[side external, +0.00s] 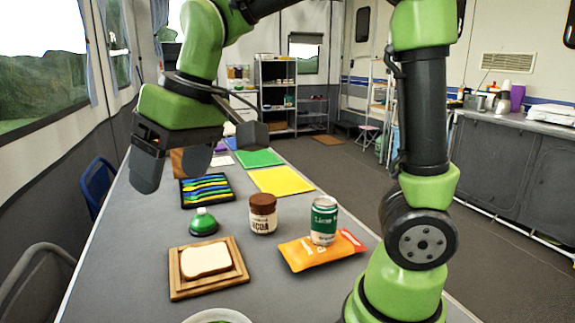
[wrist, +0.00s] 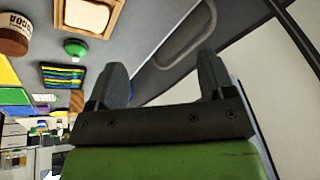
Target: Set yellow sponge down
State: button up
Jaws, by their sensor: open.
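My gripper (side external: 201,160) is open, with its two dark fingers spread wide above the left side of the grey table (side external: 130,245). In the wrist view the gripper (wrist: 163,78) has nothing between its fingers. I cannot make out a yellow sponge in either view. A flat yellow board (side external: 282,180) lies on the table, and its edge shows at the left of the wrist view (wrist: 8,76).
A black tray of coloured utensils (side external: 207,190), a green-topped bottle (side external: 203,222), a cocoa jar (side external: 263,214), bread (side external: 207,260) on a wooden board (side external: 180,287), an orange packet (side external: 305,254) and a can (side external: 324,220) stand on the table. Chairs line the left edge.

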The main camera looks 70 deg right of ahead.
jog(key=s+d+m+t, duration=0.3)
jog(key=s+d, duration=0.1)
jog(key=s, duration=0.9)
jog(key=shift+s+r+m+t, duration=0.25)
jog(key=shift+m+t, duration=0.05)
jog(key=shift+m, duration=0.1)
